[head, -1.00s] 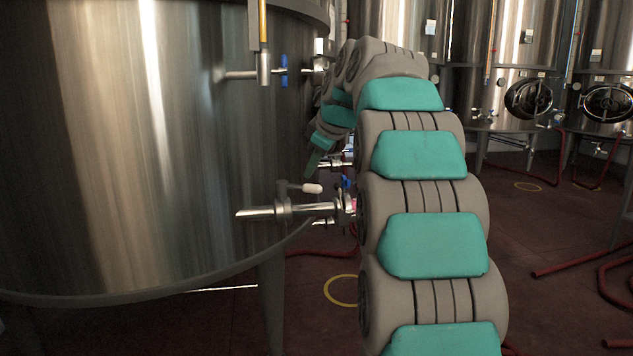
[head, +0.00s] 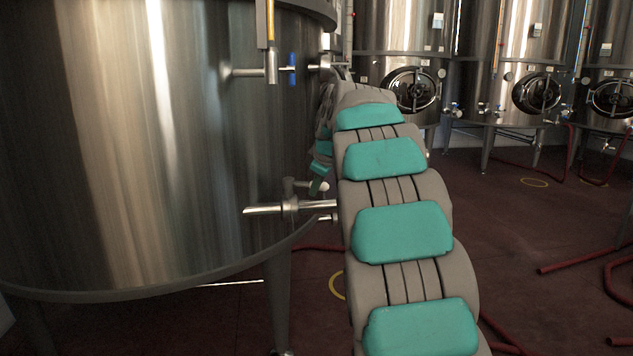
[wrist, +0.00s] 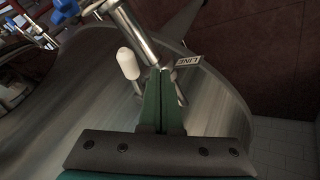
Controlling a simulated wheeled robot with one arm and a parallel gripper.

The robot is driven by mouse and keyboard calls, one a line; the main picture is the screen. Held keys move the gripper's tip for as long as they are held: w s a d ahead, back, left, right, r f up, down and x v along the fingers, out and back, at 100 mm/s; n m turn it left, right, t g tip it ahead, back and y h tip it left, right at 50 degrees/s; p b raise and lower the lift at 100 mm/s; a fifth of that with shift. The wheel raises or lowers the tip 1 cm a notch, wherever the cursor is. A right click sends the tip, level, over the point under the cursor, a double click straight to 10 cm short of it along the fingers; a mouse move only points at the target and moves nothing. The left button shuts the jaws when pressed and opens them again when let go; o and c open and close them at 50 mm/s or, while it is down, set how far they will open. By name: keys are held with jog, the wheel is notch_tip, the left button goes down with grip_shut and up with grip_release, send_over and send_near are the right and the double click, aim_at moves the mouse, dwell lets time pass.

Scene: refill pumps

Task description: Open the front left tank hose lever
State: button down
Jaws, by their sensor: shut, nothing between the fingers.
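The large steel tank (head: 130,150) fills the left of the head view. From its lower side comes a steel outlet pipe (head: 262,210) with a valve and a white-tipped lever (head: 301,184). The lever lies roughly along the pipe. In the wrist view the lever's white tip (wrist: 128,63) is just left of my gripper's fingers, and the pipe (wrist: 132,36) runs beyond them. My gripper (wrist: 160,72) is shut and empty, its green fingertips close to the lever. I cannot tell whether they touch it. In the head view the fingertips (head: 316,187) overlap the lever, and my arm hides the pipe's right end.
A smaller tap with a blue handle (head: 292,68) is higher on the tank. More tanks (head: 400,30) stand behind. Red hoses (head: 585,257) lie on the right floor.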

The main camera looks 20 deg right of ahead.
jog(key=shift+w+d, duration=0.95)
jog(key=shift+w, duration=0.05)
jog(key=shift+w, duration=0.1)
jog(key=shift+n+y, duration=0.5)
jog(key=shift+n, duration=0.2)
jog(key=shift+w+d+b, duration=0.3)
jog(key=shift+w+d, duration=0.3)
jog(key=shift+d, duration=0.3)
jog(key=shift+w+d+b, duration=0.25)
jog(key=shift+w+d, duration=0.35)
jog(key=shift+d, duration=0.3)
jog(key=shift+f, duration=0.1)
